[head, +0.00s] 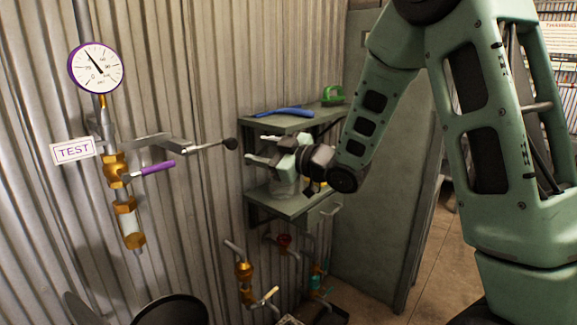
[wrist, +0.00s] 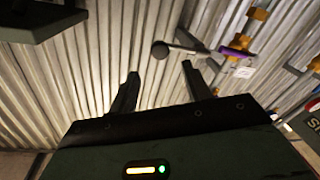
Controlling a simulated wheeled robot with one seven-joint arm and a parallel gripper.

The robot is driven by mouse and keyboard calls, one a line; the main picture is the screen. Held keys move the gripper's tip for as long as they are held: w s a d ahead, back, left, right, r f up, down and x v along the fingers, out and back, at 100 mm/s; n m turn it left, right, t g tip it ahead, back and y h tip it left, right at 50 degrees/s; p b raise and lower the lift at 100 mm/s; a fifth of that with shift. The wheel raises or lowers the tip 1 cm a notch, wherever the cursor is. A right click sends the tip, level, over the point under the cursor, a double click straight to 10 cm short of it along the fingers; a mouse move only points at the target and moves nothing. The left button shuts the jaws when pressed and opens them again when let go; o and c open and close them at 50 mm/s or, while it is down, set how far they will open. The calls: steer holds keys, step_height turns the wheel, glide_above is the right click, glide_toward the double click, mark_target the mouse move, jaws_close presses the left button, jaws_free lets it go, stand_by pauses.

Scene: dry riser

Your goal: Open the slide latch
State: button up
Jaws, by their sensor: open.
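A grey metal bar (head: 160,141) sticks out from the corrugated wall, and a thin rod with a round black knob (head: 230,144) runs from it to the right. This looks like the slide latch, but no label confirms it. My gripper (head: 262,150) is open and empty, its fingers pointing left toward the knob with a gap between. In the wrist view the black knob (wrist: 160,50) shows just beyond and between my two fingertips (wrist: 160,78), not touched.
Left of the bar are a brass valve with a purple lever (head: 155,167), a gauge (head: 96,67) and a TEST sign (head: 73,150). A green shelf (head: 275,121) holds a blue object (head: 285,113) close above my gripper. A lower shelf (head: 290,203) lies below it.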

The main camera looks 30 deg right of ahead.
steer(key=b+v, duration=0.1)
steer(key=v, duration=0.6)
steer(key=shift+s+b, duration=0.2)
steer(key=shift+b, duration=0.1)
steer(key=shift+d, duration=0.1)
steer(key=s+a+f+m+g+h, duration=0.25)
steer(key=a+f+g, duration=0.2)
steer(key=a, duration=0.25)
steer(key=s+a+f+m+g+h, duration=0.1)
steer(key=s+a+f+g+h, duration=0.2)
steer(key=a+f, duration=0.35)
steer(key=s+a+f+g+h, duration=0.1)
steer(key=s+a+g, duration=0.2)
steer(key=s, duration=0.8)
steer(key=s+a+f+g, duration=0.2)
steer(key=s+g, duration=0.3)
steer(key=s, duration=0.7)
steer(key=shift+a+f+n+g+h, duration=0.2)
steer(key=shift+a+n+g+h, duration=0.15)
steer(key=shift+a, duration=0.2)
steer(key=shift+c, duration=0.2)
